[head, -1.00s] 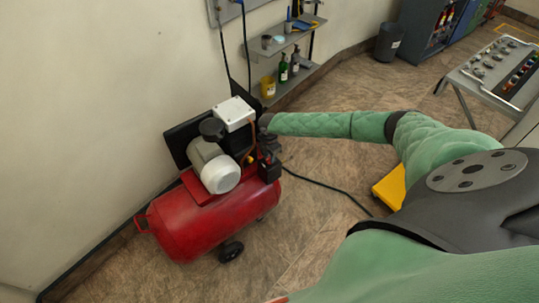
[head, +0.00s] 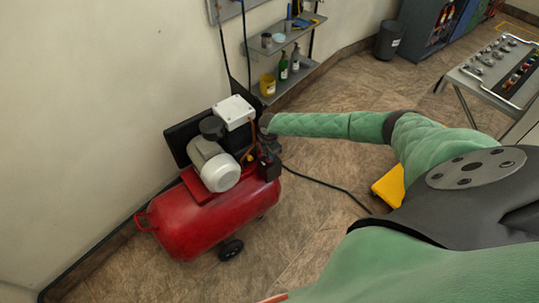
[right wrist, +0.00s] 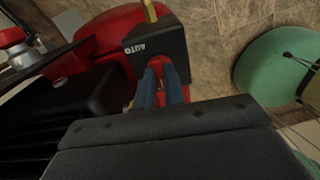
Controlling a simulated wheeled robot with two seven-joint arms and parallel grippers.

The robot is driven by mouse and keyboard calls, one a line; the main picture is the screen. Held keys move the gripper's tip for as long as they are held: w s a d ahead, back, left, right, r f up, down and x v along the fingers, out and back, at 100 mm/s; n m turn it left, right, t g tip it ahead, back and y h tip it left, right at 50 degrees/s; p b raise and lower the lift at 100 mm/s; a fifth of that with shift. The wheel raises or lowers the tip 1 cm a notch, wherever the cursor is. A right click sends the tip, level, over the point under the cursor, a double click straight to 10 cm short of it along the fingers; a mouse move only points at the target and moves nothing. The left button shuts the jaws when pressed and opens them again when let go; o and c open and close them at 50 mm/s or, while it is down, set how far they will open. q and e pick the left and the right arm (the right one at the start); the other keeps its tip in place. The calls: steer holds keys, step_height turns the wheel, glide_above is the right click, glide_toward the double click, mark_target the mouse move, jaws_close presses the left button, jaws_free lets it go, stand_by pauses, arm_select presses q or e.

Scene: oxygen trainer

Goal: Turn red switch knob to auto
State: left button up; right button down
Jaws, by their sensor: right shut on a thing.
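The red air compressor (head: 210,220) stands on the floor against the wall. Its black switch box (head: 270,167) is at the right end of the tank, and in the right wrist view the box (right wrist: 158,42) shows the word AUTO on its face. My right gripper (head: 268,146) is at this box. In the right wrist view my right gripper (right wrist: 165,86) is shut on the red switch knob (right wrist: 169,72), which shows between the fingers. The fingers hide much of the knob, so I cannot tell its exact setting. My left gripper is not in view.
A grey motor (head: 213,165) and a white box (head: 233,112) sit above the tank. A black cable (head: 330,187) runs over the floor to the right. Wall shelves (head: 285,42) with bottles stand behind. Open floor lies in front of the compressor.

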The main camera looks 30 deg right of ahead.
steer(key=shift+m, duration=0.9)
steer(key=shift+r+m+p, duration=0.1)
steer(key=shift+m+p, duration=0.35)
steer(key=shift+m, duration=0.45)
steer(key=m, duration=0.2)
steer(key=shift+m+p, duration=0.4)
steer(key=shift+m, duration=0.5)
steer(key=m+p, duration=0.4)
steer(key=m, duration=0.4)
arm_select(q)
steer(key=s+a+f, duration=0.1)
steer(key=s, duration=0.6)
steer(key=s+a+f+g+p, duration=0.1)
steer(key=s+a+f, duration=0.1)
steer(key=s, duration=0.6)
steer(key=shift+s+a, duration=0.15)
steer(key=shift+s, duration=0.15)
arm_select(e)
steer(key=shift+m, duration=1.1)
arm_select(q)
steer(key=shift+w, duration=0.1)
arm_select(e)
steer(key=c, duration=1.5)
jaws_free()
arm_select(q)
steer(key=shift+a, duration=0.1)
